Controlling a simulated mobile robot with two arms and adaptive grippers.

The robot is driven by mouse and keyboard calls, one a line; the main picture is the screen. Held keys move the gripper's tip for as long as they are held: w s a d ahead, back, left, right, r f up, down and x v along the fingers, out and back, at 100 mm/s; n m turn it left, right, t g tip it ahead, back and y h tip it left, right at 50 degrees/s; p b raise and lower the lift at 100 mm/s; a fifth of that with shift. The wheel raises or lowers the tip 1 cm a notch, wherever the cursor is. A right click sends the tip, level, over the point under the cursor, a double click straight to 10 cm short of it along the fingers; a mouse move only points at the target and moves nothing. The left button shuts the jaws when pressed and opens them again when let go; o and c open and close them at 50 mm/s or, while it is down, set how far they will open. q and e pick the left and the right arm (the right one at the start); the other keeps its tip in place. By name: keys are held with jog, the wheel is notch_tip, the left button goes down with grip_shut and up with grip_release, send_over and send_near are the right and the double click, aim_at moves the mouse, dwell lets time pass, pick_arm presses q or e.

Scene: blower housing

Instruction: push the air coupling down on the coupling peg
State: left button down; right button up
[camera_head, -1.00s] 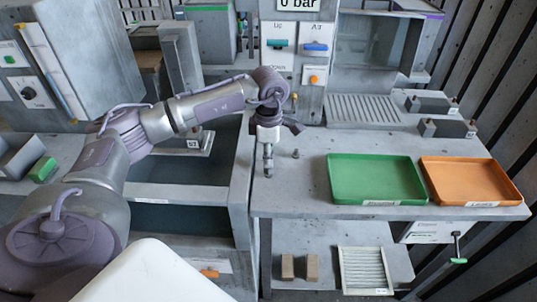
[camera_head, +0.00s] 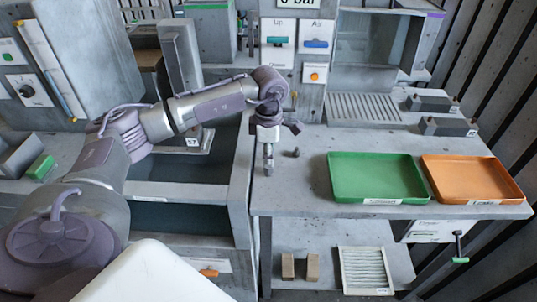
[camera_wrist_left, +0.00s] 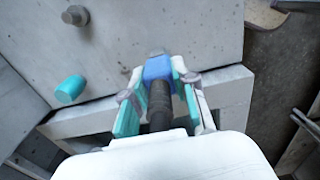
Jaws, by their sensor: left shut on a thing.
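My left gripper (camera_head: 268,158) points down over the front left part of the grey bench top. In the left wrist view its teal and white fingers (camera_wrist_left: 160,100) are shut on the air coupling (camera_wrist_left: 158,69), a blue part with a dark cylindrical body. A small grey tip (camera_wrist_left: 157,51) shows just beyond the blue part. I cannot tell whether this is the coupling peg, or whether the coupling is on a peg. A short grey stub (camera_head: 296,152) stands on the bench right of the gripper. My right gripper is not in view.
A green tray (camera_head: 376,198) and an orange tray (camera_head: 470,199) lie right of the gripper. A sunken basin (camera_head: 180,218) is on the left. A grey knob (camera_wrist_left: 75,15) and a teal rounded piece (camera_wrist_left: 70,89) show in the wrist view. Bench between gripper and green tray is mostly clear.

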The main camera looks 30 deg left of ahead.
pick_arm(q)
jog(key=c, duration=0.8)
grip_release()
jog(key=shift+r, duration=0.1)
notch_tip(320, 180, up, 12)
jog(key=shift+f, duration=0.1)
